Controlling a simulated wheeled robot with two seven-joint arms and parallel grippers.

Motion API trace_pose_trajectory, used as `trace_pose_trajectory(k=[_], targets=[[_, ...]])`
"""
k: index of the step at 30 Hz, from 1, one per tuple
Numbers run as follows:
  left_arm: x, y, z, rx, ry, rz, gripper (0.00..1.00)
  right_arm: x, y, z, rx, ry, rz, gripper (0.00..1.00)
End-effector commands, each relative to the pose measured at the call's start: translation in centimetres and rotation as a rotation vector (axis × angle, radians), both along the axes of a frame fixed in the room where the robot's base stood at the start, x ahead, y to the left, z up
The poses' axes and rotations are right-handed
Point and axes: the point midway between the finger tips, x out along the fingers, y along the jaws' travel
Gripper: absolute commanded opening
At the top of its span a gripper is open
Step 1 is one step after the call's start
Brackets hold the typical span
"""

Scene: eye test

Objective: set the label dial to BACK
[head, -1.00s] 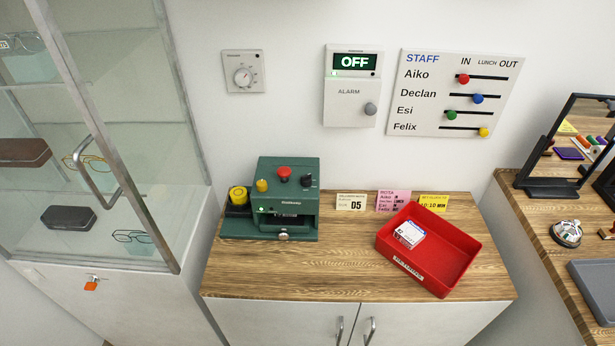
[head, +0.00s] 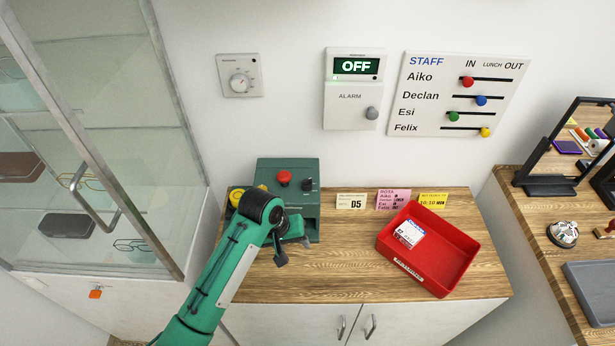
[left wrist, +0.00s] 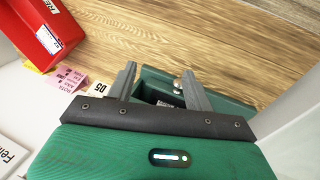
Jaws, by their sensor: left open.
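A green label machine (head: 268,168) stands on the left of the wooden cabinet top. On its top are a red mushroom button (head: 284,177) and a small black dial (head: 308,184); the dial's marks are too small to read. My left gripper (head: 294,246) is open in front of the machine, below the dial, and my arm hides much of the machine's front. In the left wrist view, the open fingers of the gripper (left wrist: 160,90) are apart, with part of the machine (left wrist: 232,106) and its silver front knob (left wrist: 177,86) beyond them. My right gripper is not in view.
A red tray (head: 446,250) holding a white box (head: 409,234) lies to the right. Small cards, including a pink one (head: 393,199), stand at the back. A glass display case (head: 160,130) is close on the left. The wooden top (head: 345,255) between machine and tray is clear.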

Motion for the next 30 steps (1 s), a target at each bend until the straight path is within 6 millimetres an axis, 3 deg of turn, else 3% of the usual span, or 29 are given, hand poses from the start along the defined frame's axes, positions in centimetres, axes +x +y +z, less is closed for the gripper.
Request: trace_pose_trajectory(k=[1,9,18,24,30], targets=[[1.6,-0.8,0.8,0.007,0.009,0.009,0.52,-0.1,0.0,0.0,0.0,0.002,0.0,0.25],[8.2,-3.8,4.8,0.067,0.093,0.106,0.52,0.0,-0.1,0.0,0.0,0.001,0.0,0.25],[14.9,-4.5,11.3,0.18,0.151,0.288,0.52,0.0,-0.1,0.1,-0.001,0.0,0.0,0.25],[17.9,-4.0,15.2,0.237,0.165,0.409,0.52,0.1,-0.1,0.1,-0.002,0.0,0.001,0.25],[18.9,-3.7,16.5,0.257,0.172,0.459,0.52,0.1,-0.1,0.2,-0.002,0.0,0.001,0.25]])
